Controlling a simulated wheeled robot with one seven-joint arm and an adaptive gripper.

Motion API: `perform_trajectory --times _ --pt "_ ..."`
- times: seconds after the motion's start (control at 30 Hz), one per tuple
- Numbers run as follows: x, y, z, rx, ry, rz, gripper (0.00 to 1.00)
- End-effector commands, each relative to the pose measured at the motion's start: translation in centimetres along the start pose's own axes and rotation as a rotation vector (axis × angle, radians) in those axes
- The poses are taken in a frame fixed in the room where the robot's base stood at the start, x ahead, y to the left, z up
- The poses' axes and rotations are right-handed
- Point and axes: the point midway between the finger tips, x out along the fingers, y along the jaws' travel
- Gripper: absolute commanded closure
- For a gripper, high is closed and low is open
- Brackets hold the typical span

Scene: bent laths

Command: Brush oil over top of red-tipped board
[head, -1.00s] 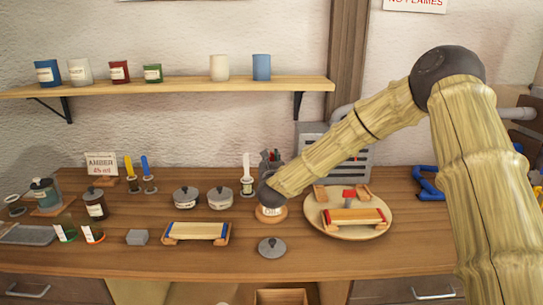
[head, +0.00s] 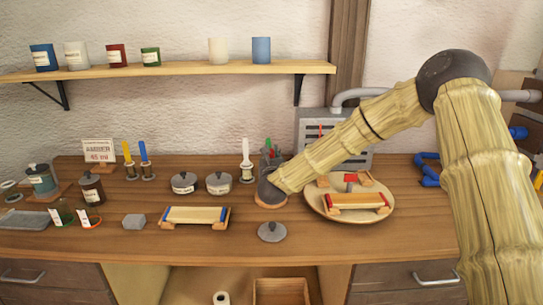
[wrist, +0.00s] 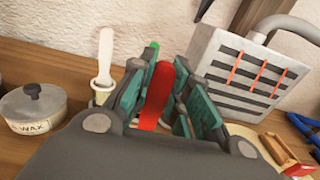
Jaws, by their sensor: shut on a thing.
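The red-tipped board (head: 356,201) is a pale lath with red ends. It lies across a wooden rack on the round wooden turntable (head: 318,207), right of my arm's end. My gripper (wrist: 160,98) is shut on a red handle (wrist: 157,92), which stands up between its teal pads in the wrist view. The handle's lower end is hidden. In the head view my dark wrist covers the spot of the oil pot, and only a brown rim (head: 271,204) shows beneath it.
A blue-tipped board (head: 195,215) lies on a rack to the left. A loose grey lid (head: 271,231) lies in front of my gripper. Grey lidded pots (head: 185,183) and a white-handled tool (head: 246,158) stand left. A slotted grey panel (wrist: 245,70) stands behind.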

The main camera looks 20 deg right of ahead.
Motion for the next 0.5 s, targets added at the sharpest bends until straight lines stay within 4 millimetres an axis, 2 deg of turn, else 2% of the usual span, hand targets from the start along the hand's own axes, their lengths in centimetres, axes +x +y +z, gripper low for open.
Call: perform_trajectory --times 0.3,0.5 --pt "0.0 0.0 0.1 0.000 0.000 0.000 1.00" --pt "0.0 0.0 1.1 0.001 -0.001 0.000 1.00"
